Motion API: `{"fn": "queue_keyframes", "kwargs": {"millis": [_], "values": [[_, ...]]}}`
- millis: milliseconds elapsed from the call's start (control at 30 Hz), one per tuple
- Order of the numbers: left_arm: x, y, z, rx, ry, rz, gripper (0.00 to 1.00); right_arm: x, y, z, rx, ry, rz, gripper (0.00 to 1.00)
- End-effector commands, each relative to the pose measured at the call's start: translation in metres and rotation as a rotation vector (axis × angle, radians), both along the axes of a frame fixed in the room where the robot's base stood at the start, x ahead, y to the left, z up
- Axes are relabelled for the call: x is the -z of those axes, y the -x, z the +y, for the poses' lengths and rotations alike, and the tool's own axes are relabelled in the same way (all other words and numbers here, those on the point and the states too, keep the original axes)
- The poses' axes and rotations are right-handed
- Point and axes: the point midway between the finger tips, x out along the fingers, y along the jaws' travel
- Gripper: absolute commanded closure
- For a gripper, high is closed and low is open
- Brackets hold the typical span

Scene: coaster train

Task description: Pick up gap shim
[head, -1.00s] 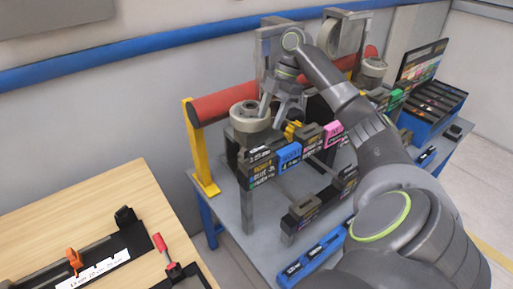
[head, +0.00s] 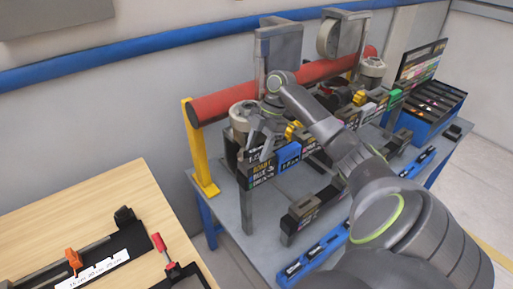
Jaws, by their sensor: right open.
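My right gripper (head: 263,146) is open, with its fingers pointing down over the left end of the row of labelled blocks on the grey table. The fingers are in front of or over the dark, white-lettered block (head: 262,172); I cannot tell whether they touch it. A blue labelled block (head: 289,156) is just to the right of the fingers. I cannot make out which piece is the gap shim at this size. My right forearm hides part of the row. My left gripper is not in view.
A red roller (head: 225,106) runs behind the row on a yellow post (head: 201,150). A grey upright plate (head: 280,50) stands behind the gripper. A blue divided bin (head: 432,104) is at the far right. A wooden table (head: 85,215) is at the lower left.

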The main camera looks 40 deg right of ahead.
Motion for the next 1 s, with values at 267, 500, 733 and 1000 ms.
{"fn": "queue_keyframes", "kwargs": {"millis": [267,500,733,1000], "values": [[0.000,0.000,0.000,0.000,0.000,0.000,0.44,0.002,0.000,0.000,0.000,0.001,-0.001,0.57],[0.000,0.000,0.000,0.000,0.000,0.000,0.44,0.001,0.000,0.000,0.000,0.001,-0.001,0.89],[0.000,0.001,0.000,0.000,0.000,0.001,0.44,0.001,0.000,0.000,-0.001,0.001,-0.001,1.00],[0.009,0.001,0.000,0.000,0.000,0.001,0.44,-0.018,-0.001,0.000,-0.001,0.004,-0.007,1.00]]}}
